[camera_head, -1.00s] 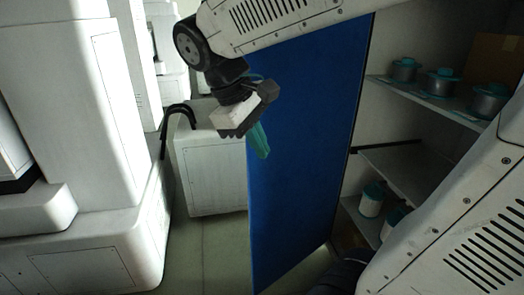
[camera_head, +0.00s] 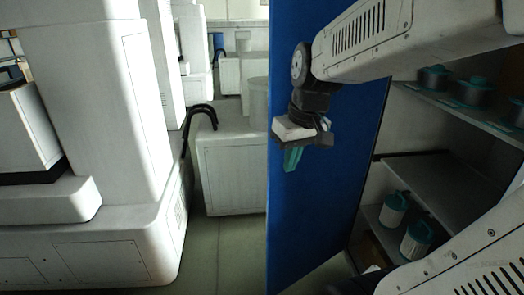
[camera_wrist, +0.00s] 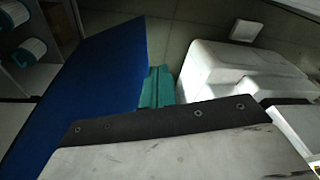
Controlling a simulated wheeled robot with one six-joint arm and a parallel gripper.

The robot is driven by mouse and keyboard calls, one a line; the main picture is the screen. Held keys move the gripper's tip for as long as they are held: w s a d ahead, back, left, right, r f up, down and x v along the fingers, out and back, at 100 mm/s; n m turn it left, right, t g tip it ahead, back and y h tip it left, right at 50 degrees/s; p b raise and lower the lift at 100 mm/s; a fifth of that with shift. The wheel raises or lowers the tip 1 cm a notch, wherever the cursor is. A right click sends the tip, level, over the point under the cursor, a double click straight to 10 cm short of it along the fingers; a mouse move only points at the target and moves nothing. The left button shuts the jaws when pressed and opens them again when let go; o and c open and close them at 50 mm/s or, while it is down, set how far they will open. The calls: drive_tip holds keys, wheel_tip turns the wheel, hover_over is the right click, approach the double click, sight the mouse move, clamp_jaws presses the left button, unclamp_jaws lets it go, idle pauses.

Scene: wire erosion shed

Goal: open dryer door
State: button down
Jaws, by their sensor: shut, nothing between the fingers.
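The blue door (camera_head: 318,190) of the dryer cabinet stands swung open, its flat face towards the aisle. It also shows in the wrist view (camera_wrist: 92,85), left of my fingers. My gripper (camera_head: 291,160) has teal fingers pointing down, close together and empty. In the head view it overlaps the door's left part. In the wrist view my fingers (camera_wrist: 157,88) lie along the door's edge; whether they touch it I cannot tell. The door's handle is not visible.
Cabinet shelves (camera_head: 425,165) on the right hold several teal-lidded canisters (camera_head: 394,210). White machines (camera_head: 90,150) fill the left, and a white cabinet with black hoses (camera_head: 232,170) stands behind. Green floor (camera_head: 228,245) is clear between machine and door.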

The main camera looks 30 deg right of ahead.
sight(283, 153)
drive_tip(key=w+d+t, duration=0.2)
drive_tip(key=w+d, duration=0.5)
drive_tip(key=d, duration=0.3)
drive_tip(key=shift+n+h, duration=0.4)
drive_tip(key=shift+w+d+f, duration=0.1)
drive_tip(key=shift+w+f, duration=1.3)
drive_tip(key=shift+f, duration=0.2)
drive_tip(key=shift+w+f, duration=1.35)
drive_tip(key=shift+f, duration=0.25)
drive_tip(key=shift+w+d+f, duration=0.1)
drive_tip(key=shift+w+f, duration=1.3)
drive_tip(key=shift+f, duration=0.2)
